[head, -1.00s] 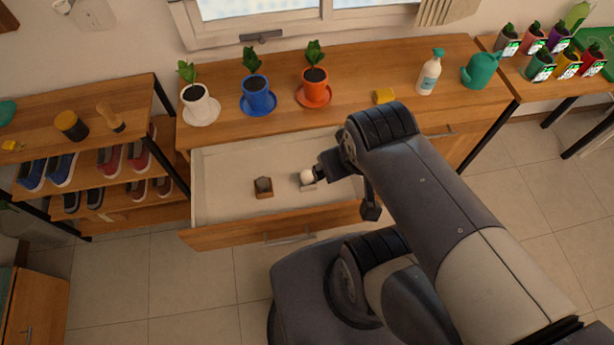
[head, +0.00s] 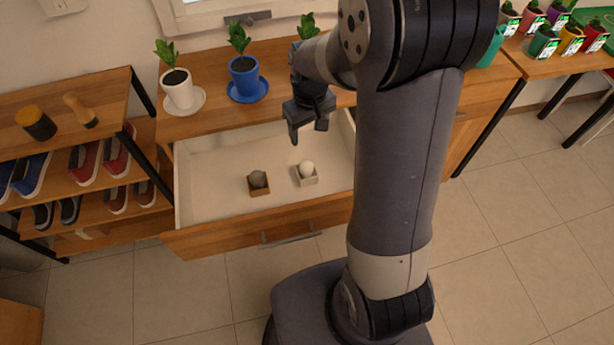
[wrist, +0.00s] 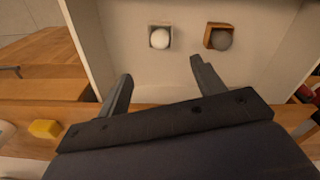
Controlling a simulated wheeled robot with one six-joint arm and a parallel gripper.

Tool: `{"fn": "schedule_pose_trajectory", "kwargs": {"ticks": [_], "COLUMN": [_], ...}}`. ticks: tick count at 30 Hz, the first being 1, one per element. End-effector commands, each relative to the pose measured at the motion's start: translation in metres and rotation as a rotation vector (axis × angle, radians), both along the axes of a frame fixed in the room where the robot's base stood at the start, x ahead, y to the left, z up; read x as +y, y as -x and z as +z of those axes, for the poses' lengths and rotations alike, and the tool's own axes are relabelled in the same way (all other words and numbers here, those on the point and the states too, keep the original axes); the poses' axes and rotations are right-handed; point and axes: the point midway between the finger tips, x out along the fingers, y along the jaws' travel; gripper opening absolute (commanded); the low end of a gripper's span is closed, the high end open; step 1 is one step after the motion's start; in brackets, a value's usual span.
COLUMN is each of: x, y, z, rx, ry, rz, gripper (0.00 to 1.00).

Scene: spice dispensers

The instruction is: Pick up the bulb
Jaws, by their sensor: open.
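A white bulb (head: 306,168) sits in a small pale square holder (head: 307,181) inside the open drawer (head: 225,205). A grey round object (head: 258,179) sits in a brown wooden holder (head: 259,190) to its left. In the wrist view the white bulb (wrist: 160,39) is at the top middle and the grey one (wrist: 221,40) to its right. My gripper (head: 309,138) is open and empty, pointing down above the back part of the drawer. In the wrist view my gripper's fingers (wrist: 160,75) are apart, short of both holders and touching neither.
Potted plants in white (head: 180,92) and blue (head: 246,78) pots stand on the cabinet top behind the drawer. A shoe rack (head: 85,160) stands at the left. A yellow block (wrist: 46,129) lies on the cabinet top. The rest of the drawer is bare.

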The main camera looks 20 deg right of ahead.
Motion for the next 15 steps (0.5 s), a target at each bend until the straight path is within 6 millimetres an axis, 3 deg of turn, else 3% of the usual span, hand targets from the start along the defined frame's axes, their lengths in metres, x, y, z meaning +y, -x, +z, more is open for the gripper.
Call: {"fn": "schedule_pose_trajectory", "kwargs": {"ticks": [1,3,8,15], "x": [0.001,0.001,0.002,0.002], "y": [-0.009,-0.018,-0.029,-0.031], "z": [-0.027,-0.047,-0.072,-0.103], "rx": [0.021,0.039,0.062,0.071], "ry": [-0.002,-0.004,-0.008,-0.01], "rz": [0.005,0.013,0.024,0.026], "gripper": [0.64,0.64,0.64,0.64]}}
